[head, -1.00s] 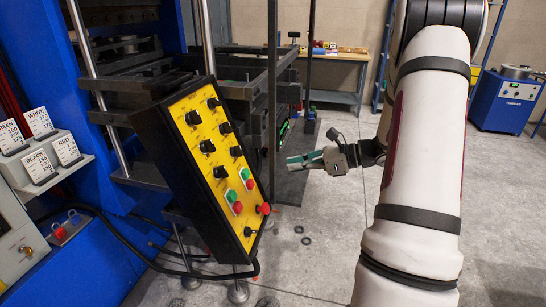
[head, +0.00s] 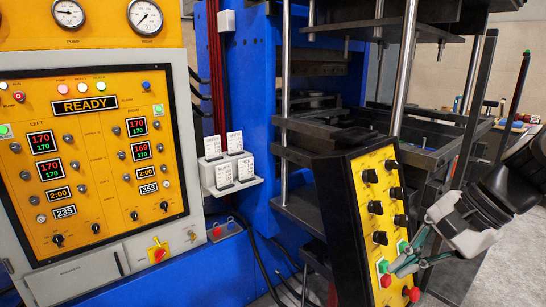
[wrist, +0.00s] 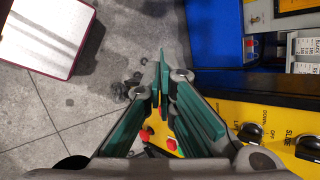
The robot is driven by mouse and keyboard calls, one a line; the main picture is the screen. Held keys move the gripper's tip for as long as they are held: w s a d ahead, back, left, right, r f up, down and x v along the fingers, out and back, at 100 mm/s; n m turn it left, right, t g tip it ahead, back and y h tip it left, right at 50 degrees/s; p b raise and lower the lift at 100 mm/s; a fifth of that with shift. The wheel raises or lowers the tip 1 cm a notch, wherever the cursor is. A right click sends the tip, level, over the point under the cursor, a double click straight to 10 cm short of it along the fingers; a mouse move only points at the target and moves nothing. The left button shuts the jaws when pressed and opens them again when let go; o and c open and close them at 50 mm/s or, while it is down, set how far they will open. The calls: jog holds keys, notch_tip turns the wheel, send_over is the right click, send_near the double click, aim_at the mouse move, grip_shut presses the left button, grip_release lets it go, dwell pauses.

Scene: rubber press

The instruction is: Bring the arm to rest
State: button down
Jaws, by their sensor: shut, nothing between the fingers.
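My gripper (head: 393,268) has green fingers and a grey-white body. In the head view it is at the lower right, in front of the tilted yellow control panel (head: 376,212), with its fingertips over the panel's green and red buttons. I cannot tell whether they touch the panel. In the wrist view my gripper (wrist: 160,72) is shut and empty, its green fingers together at the tips. Red buttons (wrist: 171,143) show between and beside the fingers there. The arm comes in from the right edge of the head view.
The blue press (head: 250,95) with steel columns stands behind the panel. A yellow control cabinet (head: 95,170) reading READY is at left. Small label cards (head: 223,160) sit on a white shelf. A pale, red-edged surface (wrist: 45,32) and open grey floor (wrist: 60,120) show in the wrist view.

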jog(key=s+a+r+n+t+h, duration=0.3)
jog(key=s+r+n+h, duration=0.2)
jog(key=s+n, duration=0.5)
jog(key=shift+n+h, duration=0.4)
jog(key=shift+n, duration=0.6)
jog(key=shift+s, duration=0.1)
dwell(1.6)
